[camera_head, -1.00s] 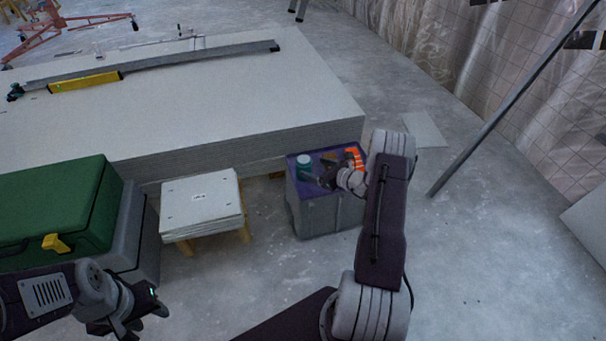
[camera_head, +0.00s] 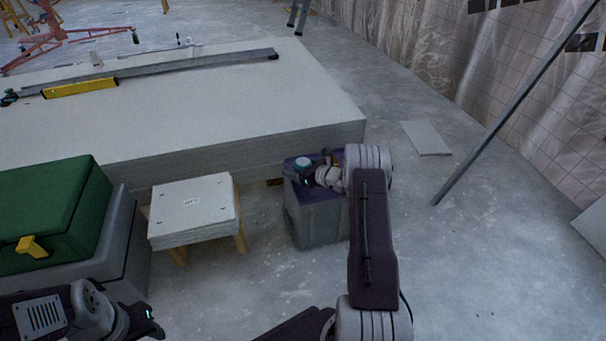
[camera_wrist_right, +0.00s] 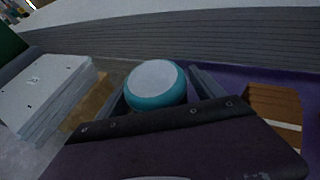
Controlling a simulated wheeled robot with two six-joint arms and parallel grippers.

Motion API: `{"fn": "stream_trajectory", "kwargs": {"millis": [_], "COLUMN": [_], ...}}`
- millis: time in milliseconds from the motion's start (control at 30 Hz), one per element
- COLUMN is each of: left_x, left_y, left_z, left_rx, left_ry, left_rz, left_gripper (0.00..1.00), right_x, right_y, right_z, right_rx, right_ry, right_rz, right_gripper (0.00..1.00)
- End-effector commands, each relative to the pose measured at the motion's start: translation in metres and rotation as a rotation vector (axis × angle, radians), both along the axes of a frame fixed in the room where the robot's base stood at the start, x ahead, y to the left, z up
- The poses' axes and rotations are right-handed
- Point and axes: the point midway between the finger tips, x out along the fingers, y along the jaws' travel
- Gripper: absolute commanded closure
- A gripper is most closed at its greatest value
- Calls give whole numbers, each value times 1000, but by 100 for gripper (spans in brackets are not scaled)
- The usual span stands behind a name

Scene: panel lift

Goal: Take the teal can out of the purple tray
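The teal can (camera_head: 303,164) stands in the purple tray (camera_head: 291,161), which sits on top of a grey box. In the right wrist view the can (camera_wrist_right: 155,84) shows a pale round lid and a teal side, and the purple tray (camera_wrist_right: 236,76) lies behind and right of it. My right gripper (camera_head: 313,171) is at the can. In the wrist view its two fingers (camera_wrist_right: 160,98) stand one on each side of the can, seemingly open with little gap; firm contact is not clear. My left gripper (camera_head: 150,322) is low at the left, far from the tray, its fingertips hard to make out.
A brown slatted thing (camera_wrist_right: 273,105) lies in the tray right of the can. A stack of panels (camera_head: 230,110) rises behind the tray. A stool with white boards (camera_head: 192,208) and a green case (camera_head: 50,212) stand left.

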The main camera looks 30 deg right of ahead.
Motion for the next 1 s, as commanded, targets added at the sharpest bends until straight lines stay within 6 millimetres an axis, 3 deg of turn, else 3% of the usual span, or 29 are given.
{"fn": "stream_trajectory", "kwargs": {"millis": [33,200,267,567,800,1000], "left_x": [0,0,0,0,0,0], "left_y": [0,0,0,0,0,0], "left_z": [0,0,0,7,45,72], "left_rx": [0,0,0,0,0,0], "left_ry": [0,0,0,0,0,0], "left_rz": [0,0,0,0,0,0], "left_gripper": [58,58,58,58,58,58], "right_x": [0,0,0,0,0,-5], "right_y": [0,0,0,0,0,-46], "right_z": [0,0,1,8,52,76], "right_rx": [0,0,0,0,0,-2], "right_ry": [0,0,-1,-2,-3,-4], "right_rz": [0,0,0,0,0,-4], "right_gripper": [37,85,97,97,97,97]}}
